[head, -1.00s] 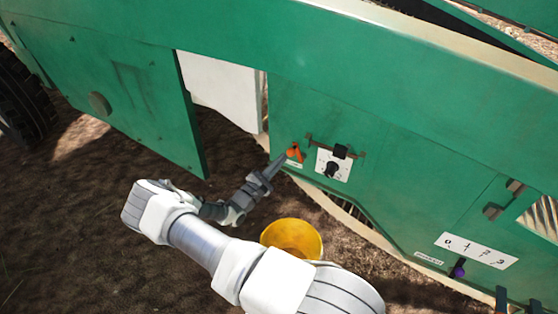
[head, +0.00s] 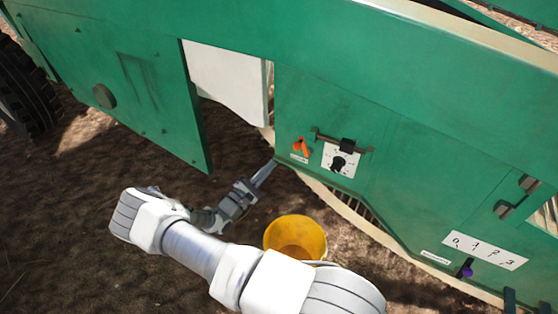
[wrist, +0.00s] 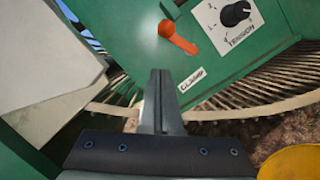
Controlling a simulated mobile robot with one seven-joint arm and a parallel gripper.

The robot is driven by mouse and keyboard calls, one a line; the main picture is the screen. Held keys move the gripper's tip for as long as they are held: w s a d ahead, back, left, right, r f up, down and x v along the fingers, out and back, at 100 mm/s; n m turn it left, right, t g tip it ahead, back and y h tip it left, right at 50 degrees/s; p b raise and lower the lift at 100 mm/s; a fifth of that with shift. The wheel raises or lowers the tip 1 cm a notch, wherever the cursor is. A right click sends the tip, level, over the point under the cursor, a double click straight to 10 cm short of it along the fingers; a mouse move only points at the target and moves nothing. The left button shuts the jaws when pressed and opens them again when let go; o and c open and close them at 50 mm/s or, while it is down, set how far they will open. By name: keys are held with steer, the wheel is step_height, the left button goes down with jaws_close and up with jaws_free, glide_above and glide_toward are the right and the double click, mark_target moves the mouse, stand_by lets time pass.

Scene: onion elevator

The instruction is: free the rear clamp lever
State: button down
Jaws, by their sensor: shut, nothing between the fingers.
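The orange clamp lever (head: 300,147) sits on the green machine panel, above a small white label. In the wrist view the lever (wrist: 180,39) slants down to the right from its round pivot, and the label (wrist: 191,80) reads CLAMP. My gripper (head: 271,165) is shut and empty, below and to the left of the lever in the head view. In the wrist view its closed fingertips (wrist: 160,73) show below the lever with a visible gap in the picture. Nothing hides the lever in the wrist view.
A tension dial (head: 338,163) is right of the lever, under a dark bar (head: 343,143). A yellow bucket (head: 297,236) stands below. A white panel (head: 228,80) and an open green door (head: 110,90) are to the left. Slatted bars (wrist: 260,85) run under the panel.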

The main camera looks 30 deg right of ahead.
steer(key=v, duration=0.6)
steer(key=shift+a, duration=0.4)
steer(key=shift+s+r, duration=0.1)
steer(key=shift+s, duration=0.05)
